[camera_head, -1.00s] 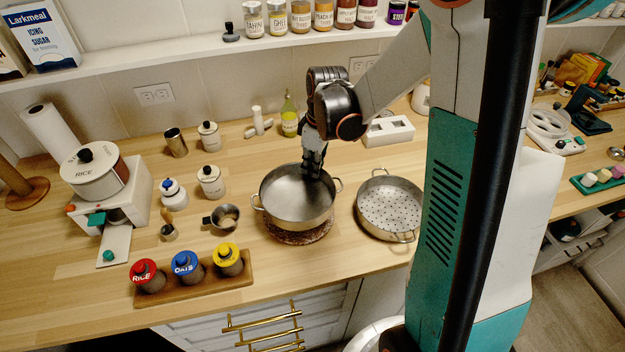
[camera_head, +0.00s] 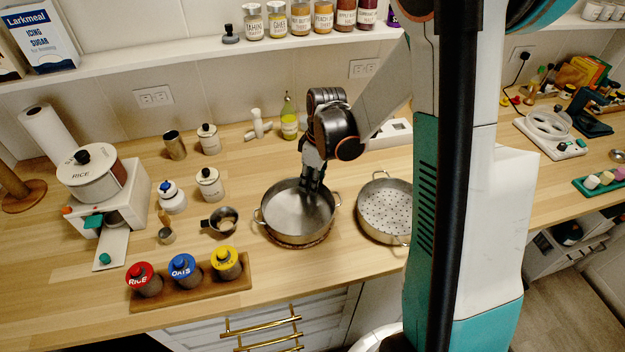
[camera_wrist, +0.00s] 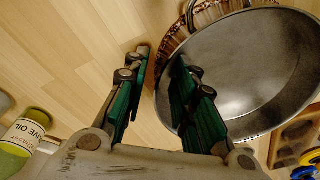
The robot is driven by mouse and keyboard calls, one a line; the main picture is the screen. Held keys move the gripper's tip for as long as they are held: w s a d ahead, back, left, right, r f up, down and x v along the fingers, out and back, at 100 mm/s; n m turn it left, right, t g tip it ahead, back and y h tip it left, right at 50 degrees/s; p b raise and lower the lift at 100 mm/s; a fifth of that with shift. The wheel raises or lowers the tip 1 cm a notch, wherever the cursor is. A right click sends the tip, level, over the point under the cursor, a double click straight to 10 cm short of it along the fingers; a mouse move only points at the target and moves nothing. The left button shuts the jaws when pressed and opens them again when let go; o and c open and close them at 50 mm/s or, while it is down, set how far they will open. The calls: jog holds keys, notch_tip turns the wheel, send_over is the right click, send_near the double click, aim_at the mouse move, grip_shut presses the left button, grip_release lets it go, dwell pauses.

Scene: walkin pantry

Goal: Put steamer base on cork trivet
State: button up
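The steamer base (camera_head: 300,212), a wide steel pan with two side handles, is upright over the brown cork trivet (camera_head: 303,244) and appears to rest on it. The trivet's edge shows below the pan's front, and in the wrist view its speckled edge (camera_wrist: 178,38) shows beside the pan's handle. My gripper (camera_head: 312,185) points down at the pan's back rim. In the wrist view my gripper (camera_wrist: 160,75) has its green-padded fingers apart, one outside the steamer base (camera_wrist: 245,75) and one over its inside, with the rim between them and a visible gap.
A perforated steamer pan (camera_head: 388,212) stands close on the right. A measuring cup (camera_head: 222,221) and a wooden rack of jars (camera_head: 190,285) are to the left. An olive oil bottle (camera_head: 289,118) stands behind. Free counter lies in front of the pan.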

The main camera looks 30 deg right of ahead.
jog(key=shift+r, duration=0.1)
notch_tip(320, 180, up, 12)
jog(key=s+d+p, duration=0.1)
jog(key=p, duration=0.2)
dwell(0.3)
